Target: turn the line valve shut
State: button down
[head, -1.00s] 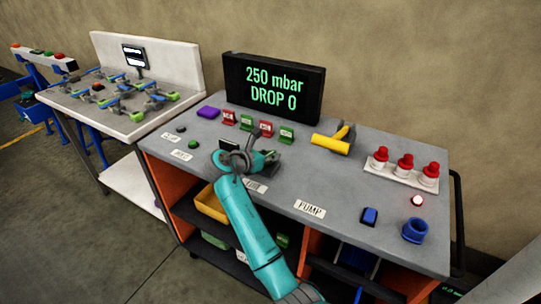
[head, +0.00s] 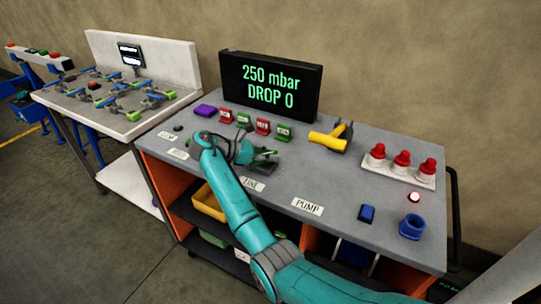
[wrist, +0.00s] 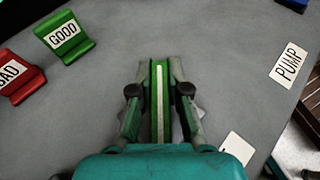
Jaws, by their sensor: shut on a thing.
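The line valve's green lever (head: 265,154) shows in the head view on the bench, behind the LINE label (head: 252,184). My gripper (head: 247,153) is at it from the left. In the wrist view my gripper (wrist: 159,88) is shut on the green lever (wrist: 159,104), which has a pale stripe along its top. One finger lies on each side of it. The valve body is mostly hidden by my gripper.
A black display (head: 270,87) reads 250 mbar, DROP 0. Red and green tags (head: 263,126) stand behind the valve. The bench around PUMP (head: 307,207) is clear.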

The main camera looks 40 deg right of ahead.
dwell(0.3)
jog(key=c, duration=1.1)
grip_release()
jog(key=shift+c, duration=0.2)
notch_tip(320, 180, up, 10)
